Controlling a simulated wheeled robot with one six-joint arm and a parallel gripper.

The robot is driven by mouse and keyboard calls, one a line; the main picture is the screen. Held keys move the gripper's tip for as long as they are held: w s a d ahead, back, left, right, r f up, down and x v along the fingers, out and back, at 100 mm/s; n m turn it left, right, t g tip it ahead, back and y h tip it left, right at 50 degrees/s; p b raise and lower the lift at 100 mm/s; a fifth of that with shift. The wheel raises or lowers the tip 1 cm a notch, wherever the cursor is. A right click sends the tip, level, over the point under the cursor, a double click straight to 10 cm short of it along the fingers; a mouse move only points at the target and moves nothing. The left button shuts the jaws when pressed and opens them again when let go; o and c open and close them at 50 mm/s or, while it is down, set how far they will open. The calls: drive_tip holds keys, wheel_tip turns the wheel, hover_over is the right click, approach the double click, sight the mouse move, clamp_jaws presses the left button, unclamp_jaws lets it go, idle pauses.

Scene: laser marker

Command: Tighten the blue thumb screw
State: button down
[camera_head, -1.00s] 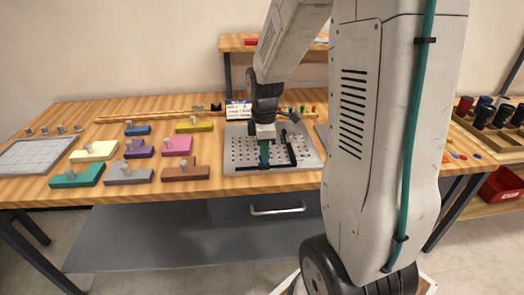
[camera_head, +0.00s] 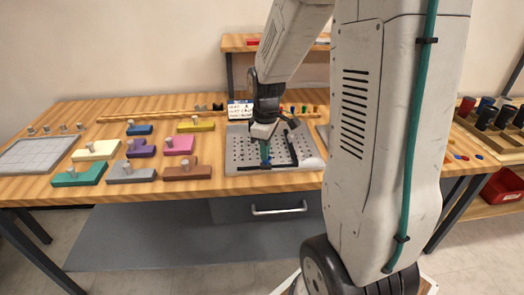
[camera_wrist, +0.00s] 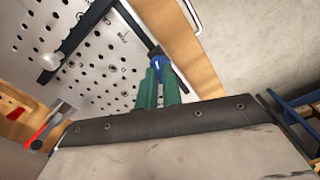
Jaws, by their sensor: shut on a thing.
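The blue thumb screw (camera_wrist: 157,62) is at a black bar (camera_wrist: 140,36) on the perforated metal plate, near the plate's edge. In the wrist view my gripper (camera_wrist: 159,74) has its two green fingers closed around the screw's head, one on each side. In the head view my gripper (camera_head: 266,158) reaches down to the front part of the perforated plate (camera_head: 243,148); the screw is mostly hidden there by the fingers. Another black bar (camera_wrist: 72,43) meets the first at an angle, with a pale round knob (camera_wrist: 51,62) beside it.
Several coloured blocks with pegs, such as the pink block (camera_head: 178,146) and brown block (camera_head: 187,173), stand left of the plate. A grey grid plate (camera_head: 38,154) lies at far left. A rack of dark cylinders (camera_head: 498,117) is at right. The table's front edge is close by.

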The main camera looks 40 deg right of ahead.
drive_tip(key=m, duration=0.4)
drive_tip(key=shift+d+m, duration=0.15)
drive_tip(key=shift+m, duration=0.15)
drive_tip(key=m, duration=1)
drive_tip(key=shift+m, duration=2.3)
drive_tip(key=c, duration=1.6)
unclamp_jaws()
drive_tip(key=shift+a, duration=0.25)
drive_tip(key=shift+o, duration=0.2)
drive_tip(key=shift+d, duration=0.1)
